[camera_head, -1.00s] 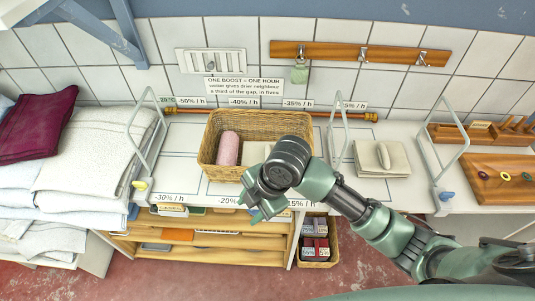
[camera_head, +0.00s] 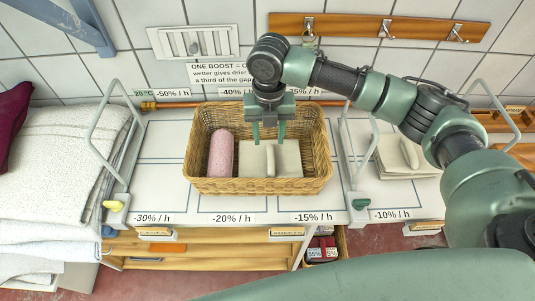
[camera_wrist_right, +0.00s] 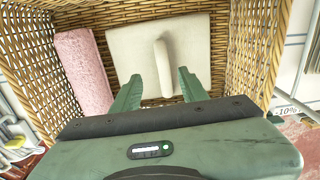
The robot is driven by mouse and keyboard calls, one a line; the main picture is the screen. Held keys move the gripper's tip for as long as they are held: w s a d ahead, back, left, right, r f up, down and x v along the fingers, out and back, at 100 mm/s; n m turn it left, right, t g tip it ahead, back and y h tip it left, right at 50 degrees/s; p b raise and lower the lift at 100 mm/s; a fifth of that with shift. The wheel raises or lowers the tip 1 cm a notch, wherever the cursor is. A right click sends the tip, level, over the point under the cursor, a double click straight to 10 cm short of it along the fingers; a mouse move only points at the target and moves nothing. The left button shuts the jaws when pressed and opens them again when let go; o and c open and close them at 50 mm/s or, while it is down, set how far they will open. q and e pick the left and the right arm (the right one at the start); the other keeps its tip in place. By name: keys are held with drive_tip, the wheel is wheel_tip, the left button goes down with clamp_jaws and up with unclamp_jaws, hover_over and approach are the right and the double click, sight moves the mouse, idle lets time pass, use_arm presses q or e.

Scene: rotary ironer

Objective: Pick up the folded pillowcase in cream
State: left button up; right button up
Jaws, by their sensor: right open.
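The folded cream pillowcase (camera_head: 286,158) lies flat in the wicker basket (camera_head: 257,186), with a raised cream ridge standing up from its middle. In the right wrist view the pillowcase (camera_wrist_right: 197,52) and its ridge (camera_wrist_right: 163,68) lie ahead of the fingers. My right gripper (camera_head: 268,138) points down over the basket, above the back part of the pillowcase. My left gripper is not in view.
A rolled pink towel (camera_head: 221,154) lies in the basket, left of the pillowcase; it also shows in the wrist view (camera_wrist_right: 84,72). Wire dividers (camera_head: 108,145) stand on both sides of the basket. Another folded cream cloth (camera_head: 400,157) lies to the right. White linens (camera_head: 50,150) are stacked left.

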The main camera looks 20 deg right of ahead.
sight(271, 154)
drive_tip(key=f, duration=0.1)
drive_tip(key=s+f+p, duration=0.1)
drive_tip(key=shift+d+f+p, duration=0.15)
drive_tip(key=shift+f+p, duration=0.15)
drive_tip(key=f, duration=0.2)
drive_tip(key=shift+w+f+p, duration=0.25)
drive_tip(key=shift+f+p, duration=0.1)
drive_tip(key=shift+f, duration=0.55)
drive_tip(key=c, duration=0.9)
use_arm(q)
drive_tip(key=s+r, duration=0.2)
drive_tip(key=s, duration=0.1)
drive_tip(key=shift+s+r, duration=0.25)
use_arm(e)
clamp_jaws()
